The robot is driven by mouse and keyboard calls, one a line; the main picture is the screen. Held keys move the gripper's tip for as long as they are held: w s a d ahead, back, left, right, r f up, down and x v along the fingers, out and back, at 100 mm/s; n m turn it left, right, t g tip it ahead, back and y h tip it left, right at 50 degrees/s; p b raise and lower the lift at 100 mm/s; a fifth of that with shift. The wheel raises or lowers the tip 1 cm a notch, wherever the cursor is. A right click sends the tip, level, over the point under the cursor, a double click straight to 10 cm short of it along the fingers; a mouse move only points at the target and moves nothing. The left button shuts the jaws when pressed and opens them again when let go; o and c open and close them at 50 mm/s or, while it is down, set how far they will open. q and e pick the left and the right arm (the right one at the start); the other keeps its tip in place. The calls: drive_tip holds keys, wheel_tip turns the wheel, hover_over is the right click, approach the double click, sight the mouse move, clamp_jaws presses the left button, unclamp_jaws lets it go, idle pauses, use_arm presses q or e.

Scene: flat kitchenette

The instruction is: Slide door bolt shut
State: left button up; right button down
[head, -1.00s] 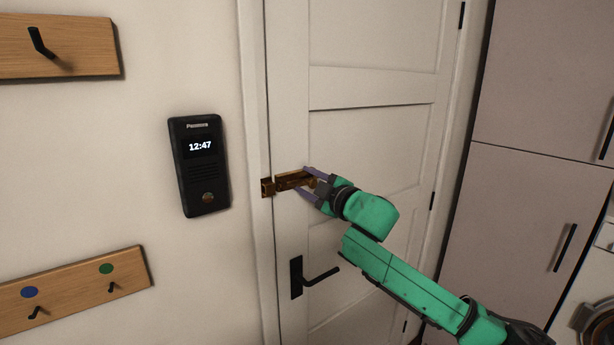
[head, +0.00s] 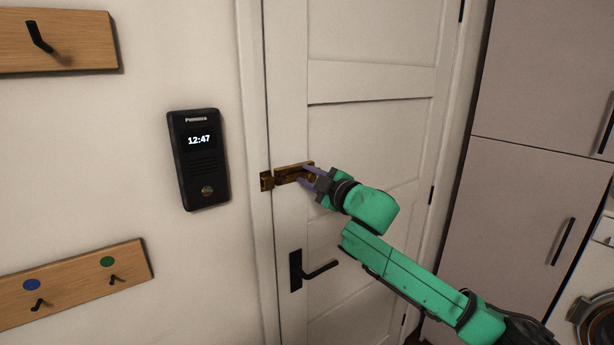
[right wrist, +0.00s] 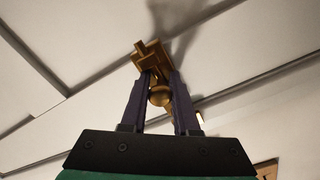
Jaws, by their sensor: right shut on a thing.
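A brass door bolt (head: 291,172) is mounted on the white door (head: 370,130), near its left edge. Its brass keeper (head: 266,181) sits on the frame just to the left, and a narrow gap shows between the two. My right gripper (head: 309,177) is shut on the bolt's knob, at the right part of the bolt. In the right wrist view the round brass knob (right wrist: 160,96) sits between the two purple fingers, with the bolt body (right wrist: 151,58) beyond. The fingers partly hide the knob in the head view. My left gripper is not in view.
A black lever handle (head: 296,270) is below the bolt. A black intercom (head: 198,160) reading 12:47 hangs on the wall to the left. Wooden hook boards (head: 75,280) are further left, and a tall cabinet (head: 530,150) stands at right.

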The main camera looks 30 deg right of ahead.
sight(290, 178)
idle(0.8)
drive_tip(key=a, duration=0.3)
drive_tip(key=shift+s+a, duration=0.25)
drive_tip(key=shift+a, duration=0.1)
drive_tip(key=c, duration=0.8)
unclamp_jaws()
drive_tip(key=shift+a, duration=0.2)
